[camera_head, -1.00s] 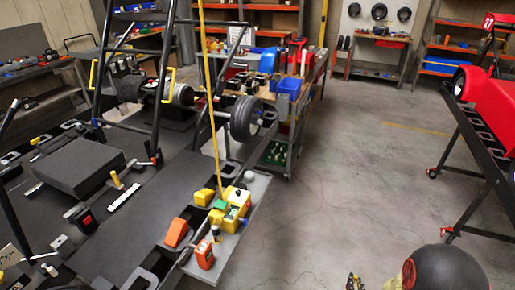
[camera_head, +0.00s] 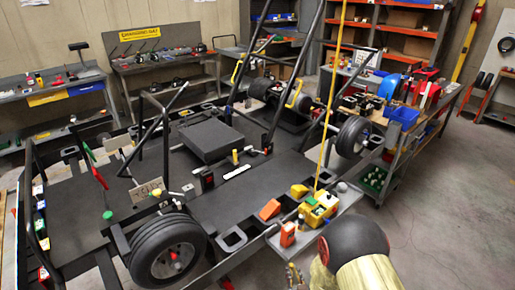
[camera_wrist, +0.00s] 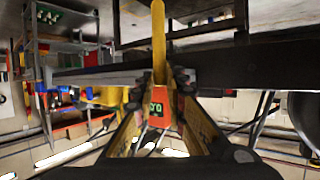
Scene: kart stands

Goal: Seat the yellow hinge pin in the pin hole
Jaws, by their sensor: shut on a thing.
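In the wrist view, my gripper (camera_wrist: 160,85) has its fingers drawn together around one end of a slim yellow bar (camera_wrist: 158,45), which looks like the yellow hinge pin. The bar extends upward in that picture, across a dark beam (camera_wrist: 235,52). In the head view, my gripper (camera_head: 294,274) is at the bottom edge, just below the small grey tray on the kart's side; the pin cannot be made out there. I cannot pick out the pin hole in either view.
The grey tray (camera_head: 345,205) holds a yellow-green unit (camera_head: 318,208), an orange box (camera_head: 288,234) and small parts. A kart wheel (camera_head: 168,250) stands to the left. A tall yellow pole (camera_head: 335,90) rises behind the tray. Open floor lies at right (camera_head: 440,200).

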